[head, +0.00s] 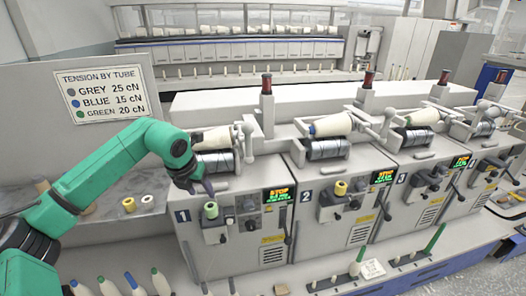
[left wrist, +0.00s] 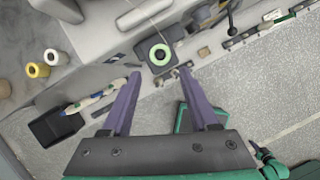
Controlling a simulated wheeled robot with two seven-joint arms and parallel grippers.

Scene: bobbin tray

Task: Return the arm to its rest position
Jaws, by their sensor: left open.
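My green left arm reaches in from the left in the head view. Its gripper (head: 203,187) is above and close to the green-ringed bobbin (head: 211,210) at the front of machine unit 1. In the left wrist view, my left gripper (left wrist: 160,75) has its two purple fingers spread wide with nothing between them. The green-ringed bobbin (left wrist: 160,54) sits in its dark holder beyond the fingertips, apart from them. My right gripper cannot be made out in either view.
A tension sign (head: 100,95) stands at left. Yellow and white tubes (head: 129,205) lie on the grey ledge. Units 1 to 4 run right, with yarn packages (head: 333,124) and levers sticking out. Cones (head: 132,283) stand along the front edge. A black bin (left wrist: 55,127) is at lower left.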

